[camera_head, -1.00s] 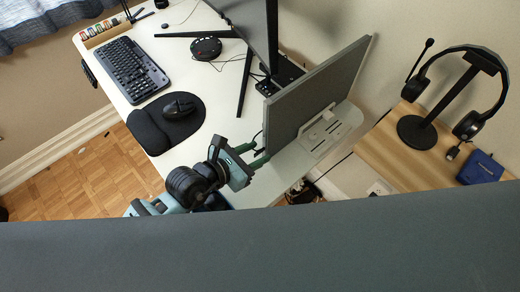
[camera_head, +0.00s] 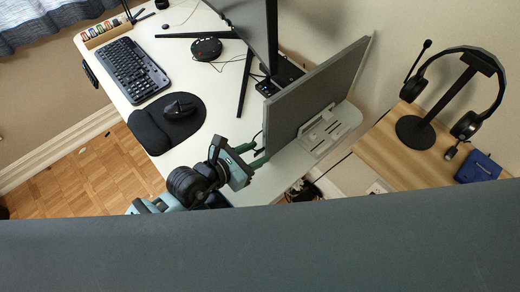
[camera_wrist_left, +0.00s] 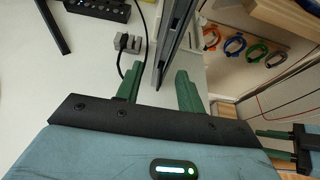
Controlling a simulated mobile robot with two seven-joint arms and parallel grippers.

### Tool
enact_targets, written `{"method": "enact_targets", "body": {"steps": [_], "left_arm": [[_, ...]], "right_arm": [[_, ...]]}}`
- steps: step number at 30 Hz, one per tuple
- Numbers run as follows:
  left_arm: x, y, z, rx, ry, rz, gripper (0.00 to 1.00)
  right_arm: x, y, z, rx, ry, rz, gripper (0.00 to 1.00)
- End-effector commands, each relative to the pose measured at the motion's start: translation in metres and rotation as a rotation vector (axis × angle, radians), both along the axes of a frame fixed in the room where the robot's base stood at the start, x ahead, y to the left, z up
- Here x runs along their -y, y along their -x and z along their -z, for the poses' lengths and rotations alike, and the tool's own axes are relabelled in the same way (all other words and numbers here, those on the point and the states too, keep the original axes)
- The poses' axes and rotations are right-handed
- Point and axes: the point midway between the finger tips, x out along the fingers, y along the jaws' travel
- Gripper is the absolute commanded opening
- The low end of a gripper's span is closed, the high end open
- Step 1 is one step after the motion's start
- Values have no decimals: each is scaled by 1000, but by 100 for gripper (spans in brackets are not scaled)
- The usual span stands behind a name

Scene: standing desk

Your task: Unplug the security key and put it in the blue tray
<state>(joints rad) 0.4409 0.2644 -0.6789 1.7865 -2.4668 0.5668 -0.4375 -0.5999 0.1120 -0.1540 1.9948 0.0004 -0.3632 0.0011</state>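A blue item (camera_head: 478,167), which looks like the blue tray, lies on the wooden side table at the right of the head view. I cannot make out the security key in either view. A black hub with ports (camera_wrist_left: 100,9) shows at the top of the left wrist view. My left gripper (camera_head: 252,155) is over the desk's near end, beside the lower edge of the grey monitor. Its green fingers (camera_wrist_left: 159,86) are apart with nothing seen held between them. What seems to be my right gripper (camera_wrist_left: 276,144) shows partly at the right of the wrist view.
The grey monitor panel (camera_head: 315,95) stands close to the left gripper. A small grey block (camera_wrist_left: 129,43) and a black cable lie near the fingers. A headset stand (camera_head: 417,131) is on the wooden table (camera_head: 395,160). A mouse (camera_head: 180,108) and keyboard (camera_head: 134,69) lie on the white desk.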

Motion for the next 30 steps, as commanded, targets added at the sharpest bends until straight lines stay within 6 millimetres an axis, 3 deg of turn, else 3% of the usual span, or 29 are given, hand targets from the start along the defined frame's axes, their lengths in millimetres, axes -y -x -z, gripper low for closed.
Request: {"method": "enact_targets", "body": {"steps": [26,30], "left_arm": [[0,0,0,-1,-1,0,38],[0,0,0,-1,-1,0,24]], "right_arm": [[0,0,-6,6,-1,0,36],[0,1,-6,4,-1,1,36]]}}
